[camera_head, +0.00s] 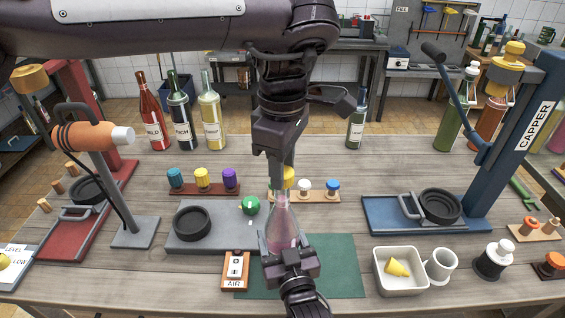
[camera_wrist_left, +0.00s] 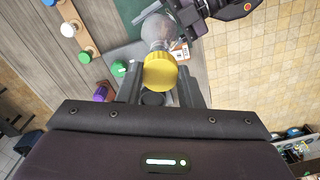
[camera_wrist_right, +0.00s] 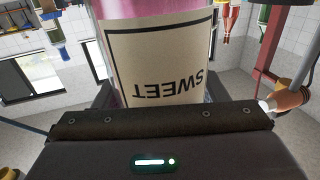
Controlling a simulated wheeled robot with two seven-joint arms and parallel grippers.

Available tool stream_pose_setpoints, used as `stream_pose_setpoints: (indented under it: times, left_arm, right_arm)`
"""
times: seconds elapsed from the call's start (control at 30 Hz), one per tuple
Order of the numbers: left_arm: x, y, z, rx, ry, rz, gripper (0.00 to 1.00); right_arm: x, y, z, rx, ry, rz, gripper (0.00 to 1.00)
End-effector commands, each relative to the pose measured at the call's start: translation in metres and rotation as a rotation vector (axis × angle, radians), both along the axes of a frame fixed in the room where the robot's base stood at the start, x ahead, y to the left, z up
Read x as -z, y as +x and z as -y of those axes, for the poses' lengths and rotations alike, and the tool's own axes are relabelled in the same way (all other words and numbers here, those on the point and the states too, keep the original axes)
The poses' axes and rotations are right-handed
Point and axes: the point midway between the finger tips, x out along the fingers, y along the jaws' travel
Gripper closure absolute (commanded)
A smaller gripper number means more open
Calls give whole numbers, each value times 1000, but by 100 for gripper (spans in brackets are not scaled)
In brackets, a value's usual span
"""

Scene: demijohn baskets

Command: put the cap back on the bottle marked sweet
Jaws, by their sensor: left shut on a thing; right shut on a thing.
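The bottle marked SWEET (camera_head: 284,228) is clear glass with pink contents and stands upright over the green mat (camera_head: 342,268). Its label (camera_wrist_right: 160,62) fills much of the right wrist view. My right gripper (camera_head: 290,258) is shut on the lower part of the bottle. My left gripper (camera_head: 282,168) points down over the bottle and is shut on a yellow cap (camera_head: 289,178). In the left wrist view the cap (camera_wrist_left: 160,70) lines up with the bottle's neck. Whether the cap touches the mouth is hidden.
Racks hold blue, yellow and purple caps (camera_head: 203,181) and white and blue caps (camera_head: 318,187). A white tray (camera_head: 400,285) with a yellow cone and a mug (camera_head: 440,264) stand right. The blue capper (camera_head: 510,150) stands far right.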

Motion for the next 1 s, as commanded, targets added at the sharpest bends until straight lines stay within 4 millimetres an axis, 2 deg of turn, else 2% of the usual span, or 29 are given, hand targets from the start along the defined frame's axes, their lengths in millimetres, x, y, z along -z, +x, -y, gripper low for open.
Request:
stream_pose_setpoints:
  times: [0.77,0.8,0.9,1.0]
  left_arm:
    - [12,0,0,-1,0,0,88]
    - [11,0,0,1,0,0,88]
    - [11,0,-1,52,1,1,88]
    - [11,1,-1,208,2,3,88]
  right_arm:
    - [0,0,0,0,0,1,75]
    - [-1,0,0,0,0,1,98]
    - [-1,0,0,0,0,1,98]
    - [-1,0,0,0,0,1,98]
